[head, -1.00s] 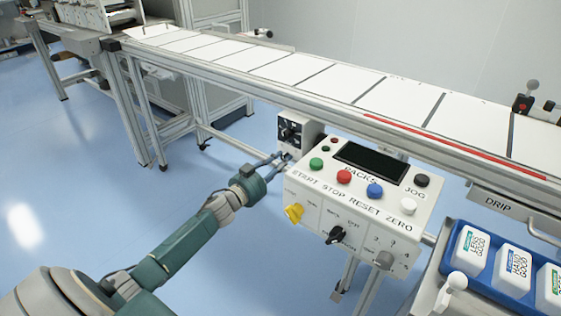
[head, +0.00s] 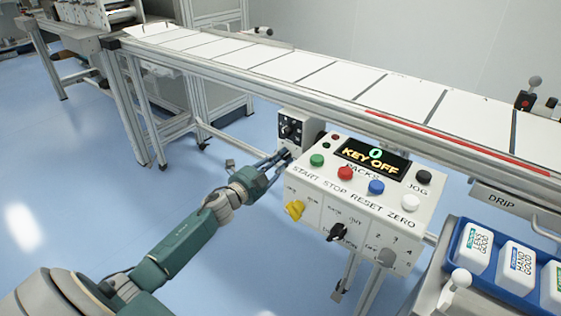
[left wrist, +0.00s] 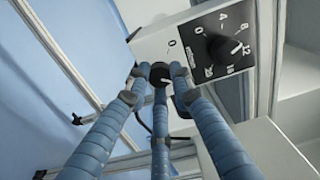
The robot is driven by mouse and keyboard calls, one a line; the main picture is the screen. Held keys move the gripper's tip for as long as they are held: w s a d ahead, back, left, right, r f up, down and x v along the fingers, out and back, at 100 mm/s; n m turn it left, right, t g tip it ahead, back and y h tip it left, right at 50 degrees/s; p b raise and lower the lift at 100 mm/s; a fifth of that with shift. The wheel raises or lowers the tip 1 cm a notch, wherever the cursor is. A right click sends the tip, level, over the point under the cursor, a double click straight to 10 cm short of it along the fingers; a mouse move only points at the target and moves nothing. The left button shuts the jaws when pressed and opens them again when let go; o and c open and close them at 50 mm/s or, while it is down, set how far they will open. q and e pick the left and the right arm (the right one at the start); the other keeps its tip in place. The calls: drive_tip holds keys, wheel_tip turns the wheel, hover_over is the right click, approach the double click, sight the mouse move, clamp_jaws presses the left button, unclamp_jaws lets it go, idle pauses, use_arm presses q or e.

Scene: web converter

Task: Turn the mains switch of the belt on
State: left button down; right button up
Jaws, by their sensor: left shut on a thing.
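The small grey box (head: 297,132) under the belt's edge carries a black numbered dial plate (head: 290,128). My left gripper (head: 284,156) reaches its lower part in the head view. In the left wrist view its three blue fingers (left wrist: 160,78) are shut around a small black rotary switch (left wrist: 160,72) below the dial plate. The fingers partly hide this switch, and a "0" mark shows above it. The larger black dial knob (left wrist: 222,47) is clear of the fingers. The panel's display (head: 372,157) is lit and reads "0" and "KEY OFF". My right gripper is not in view.
The control panel (head: 350,232) stands right of my gripper, with coloured buttons, a yellow knob (head: 295,209) and a black knob (head: 338,232). The belt (head: 300,70) runs above it. Open floor lies left.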

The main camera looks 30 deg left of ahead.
use_arm(q)
drive_tip(key=shift+d+m, duration=0.25)
drive_tip(key=shift+m, duration=0.75)
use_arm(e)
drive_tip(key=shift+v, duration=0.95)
use_arm(q)
drive_tip(key=shift+d, duration=0.1)
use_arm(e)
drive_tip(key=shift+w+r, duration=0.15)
use_arm(q)
drive_tip(key=c, duration=1.5)
unclamp_jaws()
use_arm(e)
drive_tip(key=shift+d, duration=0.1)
use_arm(q)
drive_tip(key=shift+s, duration=0.1)
drive_tip(key=shift+s+f, duration=0.1)
drive_tip(key=shift+s, duration=0.15)
drive_tip(key=s, duration=0.7)
drive_tip(key=s+a, duration=0.1)
drive_tip(key=s, duration=0.3)
drive_tip(key=shift+s, duration=0.15)
